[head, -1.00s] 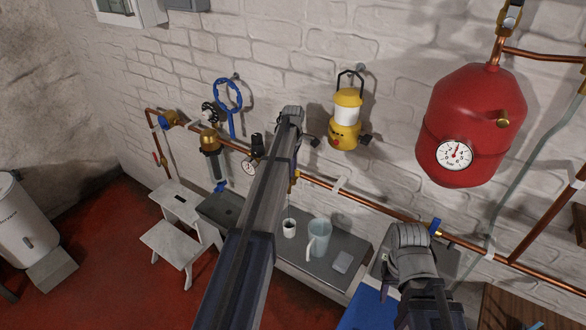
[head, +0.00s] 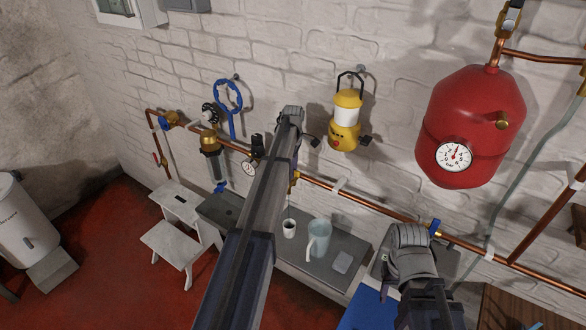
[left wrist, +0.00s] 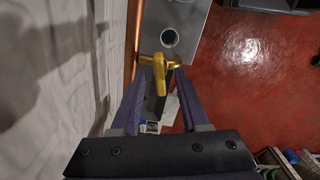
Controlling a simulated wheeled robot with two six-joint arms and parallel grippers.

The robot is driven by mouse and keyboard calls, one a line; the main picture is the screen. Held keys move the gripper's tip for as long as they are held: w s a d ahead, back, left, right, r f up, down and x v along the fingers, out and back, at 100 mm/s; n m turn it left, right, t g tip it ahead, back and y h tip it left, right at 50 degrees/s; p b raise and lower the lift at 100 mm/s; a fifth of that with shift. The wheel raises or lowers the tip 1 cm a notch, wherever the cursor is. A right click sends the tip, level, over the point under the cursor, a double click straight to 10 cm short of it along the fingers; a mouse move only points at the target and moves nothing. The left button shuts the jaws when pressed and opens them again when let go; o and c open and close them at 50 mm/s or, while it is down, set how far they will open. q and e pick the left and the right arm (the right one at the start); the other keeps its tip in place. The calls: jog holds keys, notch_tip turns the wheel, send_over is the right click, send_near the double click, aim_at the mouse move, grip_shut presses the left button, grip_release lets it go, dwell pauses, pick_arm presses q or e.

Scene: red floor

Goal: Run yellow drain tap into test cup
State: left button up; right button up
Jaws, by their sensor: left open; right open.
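The yellow drain tap (left wrist: 159,68) sits between the two parted fingers of my left gripper (left wrist: 158,80) in the left wrist view; I cannot tell whether either finger touches it. In the head view only a small yellow bit of it (head: 296,177) shows beside my left arm. That arm hides most of the gripper there. The white test cup (head: 289,229) stands upright on the grey bench (head: 300,262), below the tap. Its round mouth (left wrist: 169,38) shows beyond the tap in the left wrist view. My right gripper (head: 411,248) hangs at lower right, its fingers largely hidden.
A pale jug (head: 320,238) stands right of the cup. A copper pipe (head: 372,206) runs along the brick wall. A yellow lantern (head: 346,120), a red tank (head: 470,125) and a blue-handled valve (head: 435,228) are nearby. A white step stool (head: 178,240) stands on the left.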

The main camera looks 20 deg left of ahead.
pick_arm(q)
notch_tip(320, 180, up, 8)
jog(key=p, duration=0.7)
jog(key=shift+f, duration=0.25)
jog(key=shift+f, duration=0.1)
notch_tip(320, 180, down, 8)
jog(key=b, duration=0.8)
jog(key=shift+c, duration=0.2)
grip_shut()
